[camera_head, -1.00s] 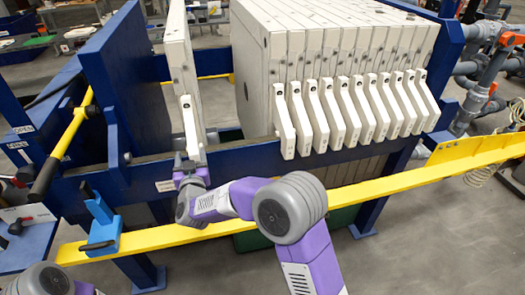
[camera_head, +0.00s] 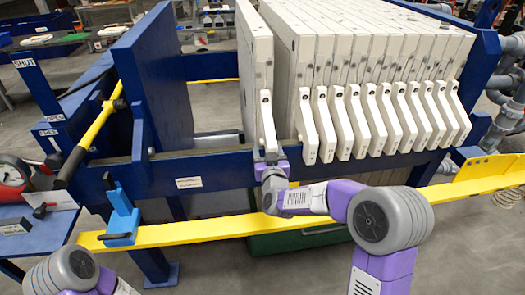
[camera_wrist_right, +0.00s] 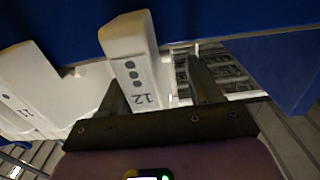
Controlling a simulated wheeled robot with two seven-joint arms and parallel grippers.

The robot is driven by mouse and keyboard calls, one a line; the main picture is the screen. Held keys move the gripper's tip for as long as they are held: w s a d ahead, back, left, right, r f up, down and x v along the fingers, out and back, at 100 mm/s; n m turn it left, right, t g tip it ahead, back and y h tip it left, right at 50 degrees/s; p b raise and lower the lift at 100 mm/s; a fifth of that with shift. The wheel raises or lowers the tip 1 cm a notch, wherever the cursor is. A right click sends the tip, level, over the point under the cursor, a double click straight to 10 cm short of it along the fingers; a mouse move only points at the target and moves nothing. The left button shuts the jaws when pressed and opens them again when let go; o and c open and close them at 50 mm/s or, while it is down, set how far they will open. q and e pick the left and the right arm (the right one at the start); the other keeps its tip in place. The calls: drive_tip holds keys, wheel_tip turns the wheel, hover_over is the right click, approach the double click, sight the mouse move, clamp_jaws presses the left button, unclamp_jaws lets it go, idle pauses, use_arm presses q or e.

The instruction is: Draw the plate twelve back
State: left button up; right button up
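The plate numbered twelve (camera_head: 254,60) is a cream slab standing upright in the press, apart from the blue pressing plate and with a narrow gap to the pack of plates at its right. Its handle (camera_head: 268,125) hangs over the near blue rail. In the right wrist view the handle, marked 12 (camera_wrist_right: 134,62), stands between the fingers of my right gripper (camera_wrist_right: 158,90). The left finger is close beside it, and a gap shows to the right finger. In the head view my right gripper (camera_head: 271,165) is just below the handle. My left gripper is out of view.
The pack of plates (camera_head: 385,40) fills the right of the press. The blue pressing plate (camera_head: 160,80) stands left, with open room before plate twelve. A yellow bar (camera_head: 200,232) runs along the front, below the blue rail (camera_head: 215,172). A neighbouring handle marked 11 (camera_wrist_right: 22,108) shows in the wrist view.

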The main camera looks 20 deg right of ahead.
drive_tip(key=shift+s+a, duration=0.1)
drive_tip(key=shift+a, duration=0.35)
drive_tip(key=s+b, duration=0.2)
drive_tip(key=s, duration=0.6)
drive_tip(key=shift+s, duration=0.25)
idle(0.3)
drive_tip(key=shift+a, duration=0.1)
idle(0.3)
